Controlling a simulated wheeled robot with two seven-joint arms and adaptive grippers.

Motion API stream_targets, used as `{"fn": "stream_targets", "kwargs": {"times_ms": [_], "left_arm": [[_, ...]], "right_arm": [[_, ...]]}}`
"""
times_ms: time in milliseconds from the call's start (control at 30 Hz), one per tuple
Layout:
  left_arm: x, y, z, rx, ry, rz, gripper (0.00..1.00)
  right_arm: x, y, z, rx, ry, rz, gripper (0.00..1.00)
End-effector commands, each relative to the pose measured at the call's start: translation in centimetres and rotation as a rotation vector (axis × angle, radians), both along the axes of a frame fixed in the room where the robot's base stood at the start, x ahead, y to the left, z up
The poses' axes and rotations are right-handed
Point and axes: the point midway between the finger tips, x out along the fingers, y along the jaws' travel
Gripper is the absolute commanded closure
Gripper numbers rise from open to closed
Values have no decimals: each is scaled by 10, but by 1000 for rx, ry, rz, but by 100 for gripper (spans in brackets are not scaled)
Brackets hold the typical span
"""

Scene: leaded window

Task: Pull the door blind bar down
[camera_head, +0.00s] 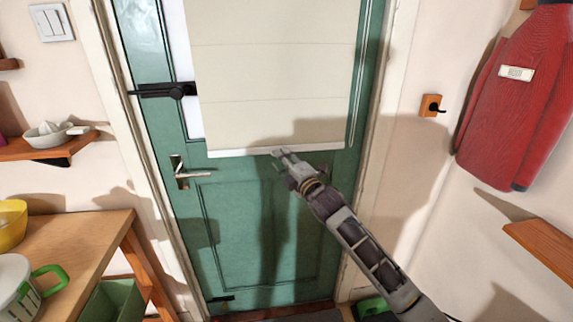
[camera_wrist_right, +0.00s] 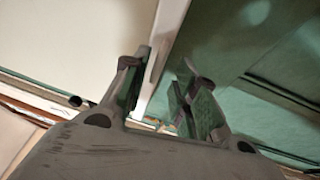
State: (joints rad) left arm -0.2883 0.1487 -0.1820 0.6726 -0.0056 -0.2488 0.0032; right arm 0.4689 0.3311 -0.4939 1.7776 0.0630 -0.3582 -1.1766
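The cream door blind (camera_head: 270,80) hangs over the upper part of the green door (camera_head: 245,225). Its white bottom bar (camera_head: 235,153) runs across the door a little above the lower panel. My right gripper (camera_head: 283,154) is at the bar, near its middle. In the right wrist view the bar (camera_wrist_right: 168,45) appears between the two spread fingers of the right gripper (camera_wrist_right: 166,60), with a gap on the right finger's side. Whether the left finger touches the blind cannot be told. My left gripper is not in view.
A black latch (camera_head: 165,90) and a door handle (camera_head: 190,174) stick out at the door's left. A wooden table (camera_head: 65,245) with a yellow bowl (camera_head: 10,225) stands at left. A red jacket (camera_head: 515,100) hangs at right. The space before the lower door looks clear.

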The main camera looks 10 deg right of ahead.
Motion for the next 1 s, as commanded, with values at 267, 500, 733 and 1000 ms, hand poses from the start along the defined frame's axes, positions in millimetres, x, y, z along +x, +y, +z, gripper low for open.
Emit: {"fn": "stream_targets", "kwargs": {"times_ms": [267,500,733,1000], "left_arm": [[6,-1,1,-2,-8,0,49],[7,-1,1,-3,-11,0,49],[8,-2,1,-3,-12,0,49],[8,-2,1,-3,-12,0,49]], "right_arm": [[-8,-5,-1,0,-1,0,72],[-27,-13,-4,-1,0,-1,72],[-49,-23,-7,-1,0,0,72],[-72,-34,-11,-2,1,-2,72]]}}
